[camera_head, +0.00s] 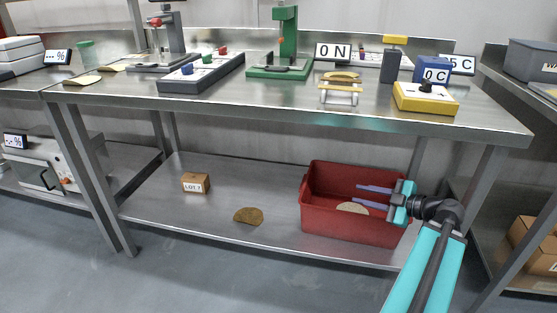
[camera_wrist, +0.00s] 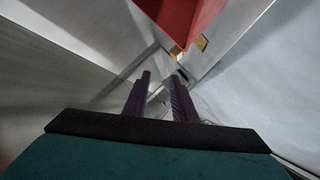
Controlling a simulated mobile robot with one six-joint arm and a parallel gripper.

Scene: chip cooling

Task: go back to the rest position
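My gripper (camera_head: 347,194) is at the right side of the red bin (camera_head: 345,232) on the lower shelf in the head view. Its two purple fingers point left across the bin's opening. They are apart with nothing between them; the wrist view also shows the empty gap between the fingers (camera_wrist: 158,82). I cannot tell whether the fingertips are above the bin or inside it. A pale tan chip (camera_head: 352,208) lies in the bin, just below the fingers. Part of the red bin (camera_wrist: 182,14) shows at the top of the wrist view.
A brown chip (camera_head: 248,216) and a small box marked LOT 7 (camera_head: 196,183) lie on the lower shelf (camera_head: 165,213). The steel worktop (camera_head: 230,98) above carries several devices. A table leg (camera_head: 482,185) stands close right of my arm. Cardboard boxes (camera_head: 540,240) sit at far right.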

